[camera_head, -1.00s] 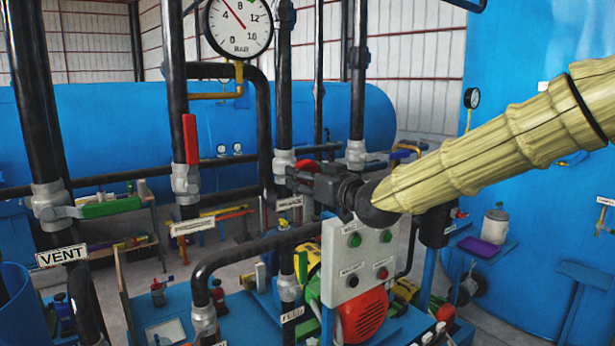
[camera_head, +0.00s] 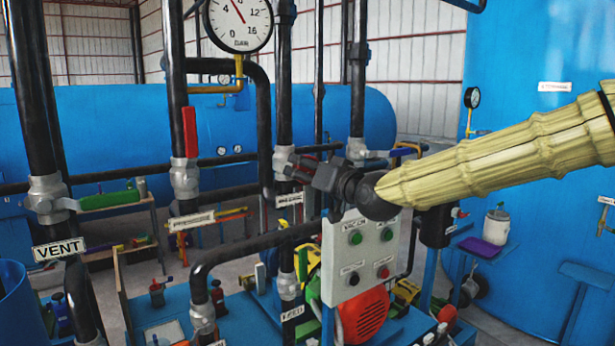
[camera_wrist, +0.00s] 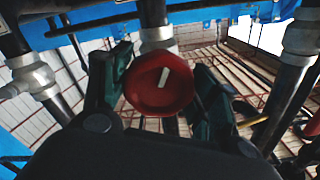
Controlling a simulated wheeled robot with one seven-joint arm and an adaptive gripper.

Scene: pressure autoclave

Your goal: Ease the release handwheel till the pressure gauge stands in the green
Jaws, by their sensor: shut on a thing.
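The red handwheel (camera_wrist: 160,88) sits between the two green-padded fingers of my gripper (camera_wrist: 161,76) in the wrist view. A short white mark on its face leans slightly to the right. My gripper is shut on it. In the head view my gripper (camera_head: 322,177) reaches left to the valve on the middle pipe and largely hides the wheel. The pressure gauge (camera_head: 240,27) is at the top. Its red needle points up and left, between the 4 and the top of the dial. The top edge is cut off, and I cannot see the green band.
A pipe with a red lever (camera_head: 190,132) stands to the left, and a green-handled valve (camera_head: 108,200) sits near the VENT label (camera_head: 59,253). A grey button panel (camera_head: 357,252) and red motor (camera_head: 364,315) are just below my gripper. Vertical pipes crowd around it.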

